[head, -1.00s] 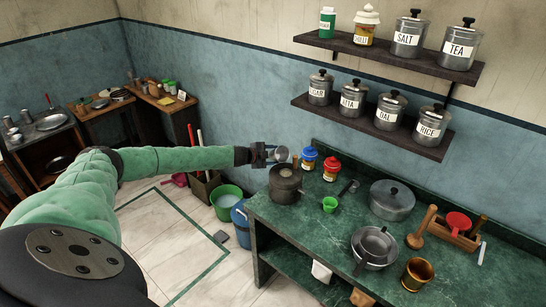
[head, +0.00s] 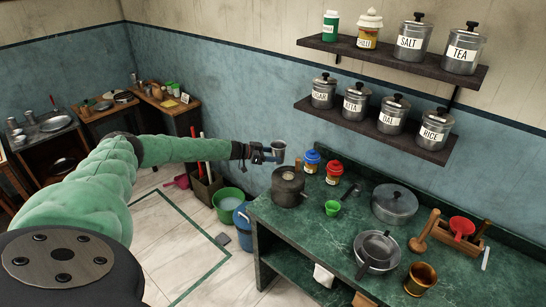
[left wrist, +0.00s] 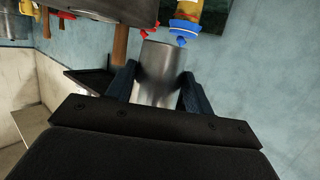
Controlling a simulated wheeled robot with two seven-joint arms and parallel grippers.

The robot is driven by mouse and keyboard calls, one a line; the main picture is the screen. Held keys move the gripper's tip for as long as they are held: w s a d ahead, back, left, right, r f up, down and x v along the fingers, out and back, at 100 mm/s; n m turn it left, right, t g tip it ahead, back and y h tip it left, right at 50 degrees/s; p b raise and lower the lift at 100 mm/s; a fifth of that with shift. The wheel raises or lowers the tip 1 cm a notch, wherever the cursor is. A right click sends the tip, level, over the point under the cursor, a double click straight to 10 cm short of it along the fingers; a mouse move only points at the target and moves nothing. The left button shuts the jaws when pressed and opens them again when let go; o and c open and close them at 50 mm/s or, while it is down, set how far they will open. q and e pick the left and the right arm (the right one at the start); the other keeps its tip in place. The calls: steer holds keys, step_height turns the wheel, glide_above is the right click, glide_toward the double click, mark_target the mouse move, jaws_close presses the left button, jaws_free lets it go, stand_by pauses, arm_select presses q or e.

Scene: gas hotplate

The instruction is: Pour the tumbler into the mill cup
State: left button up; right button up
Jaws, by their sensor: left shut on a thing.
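My left gripper (head: 263,153) is shut around a small steel tumbler (head: 278,150), which looks about upright in the head view. The tumbler also shows between the fingers (left wrist: 155,93) in the left wrist view; its contents are hidden. A dark round mill-like vessel (head: 287,190) stands on the back left of the green counter. It has a pale round opening (head: 288,176) on top, which I take for the mill cup. The tumbler is held above and slightly left of that opening, apart from it. My right gripper is not in view.
A blue-lidded jar (head: 311,161) and a red-lidded jar (head: 333,172) stand close right of the vessel. A green cup (head: 332,208) is in front of them. Shelves of canisters hang above.

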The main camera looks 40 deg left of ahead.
mark_target(273, 147)
arm_select(q)
steer(key=shift+r, duration=0.15)
steer(key=shift+r, duration=1.9)
